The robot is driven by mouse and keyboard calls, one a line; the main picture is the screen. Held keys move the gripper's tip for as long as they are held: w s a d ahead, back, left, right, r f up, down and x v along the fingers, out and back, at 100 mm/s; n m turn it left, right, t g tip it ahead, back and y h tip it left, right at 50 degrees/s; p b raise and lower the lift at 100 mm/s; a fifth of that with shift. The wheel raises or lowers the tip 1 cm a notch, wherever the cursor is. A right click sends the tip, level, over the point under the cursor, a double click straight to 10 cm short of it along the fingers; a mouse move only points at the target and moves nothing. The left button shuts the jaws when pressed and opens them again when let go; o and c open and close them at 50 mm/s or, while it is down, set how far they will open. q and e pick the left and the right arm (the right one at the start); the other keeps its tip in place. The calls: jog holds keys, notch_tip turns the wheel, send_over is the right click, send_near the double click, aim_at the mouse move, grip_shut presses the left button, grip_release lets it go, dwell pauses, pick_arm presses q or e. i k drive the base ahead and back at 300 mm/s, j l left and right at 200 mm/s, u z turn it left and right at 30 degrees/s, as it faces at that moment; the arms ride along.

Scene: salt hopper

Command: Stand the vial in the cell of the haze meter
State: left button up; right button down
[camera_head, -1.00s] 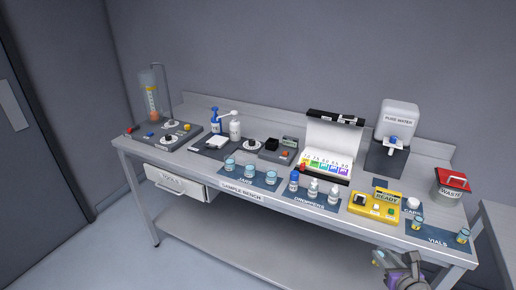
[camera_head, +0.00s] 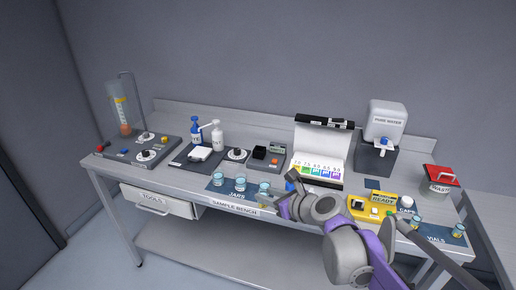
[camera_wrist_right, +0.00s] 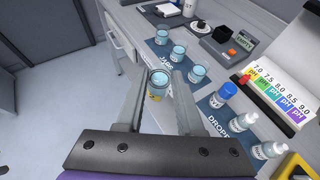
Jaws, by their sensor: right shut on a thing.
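My right gripper (camera_head: 270,201) is shut on a small clear vial (camera_wrist_right: 158,86), with bluish content and a yellow mark, held near the bench's front edge by the jars. The vial also shows between the fingers in the wrist view; in the head view it is too small to tell clearly. The yellow instrument (camera_head: 375,213) with a READY display, apparently the haze meter, stands on the right of the bench. A dark square part (camera_head: 357,203), perhaps its cell or lid, is on its top. My right arm covers part of the bench before it. My left gripper is out of view.
Three jars (camera_wrist_right: 178,52) stand on a blue mat beside the held vial. Dropper bottles (camera_wrist_right: 242,122) stand to its right in the wrist view. Behind are a pH colour box (camera_head: 320,155) and a water dispenser (camera_head: 384,125). More vials (camera_head: 457,229) stand at far right.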

aim_at(259, 156)
jog(key=i, duration=1.25)
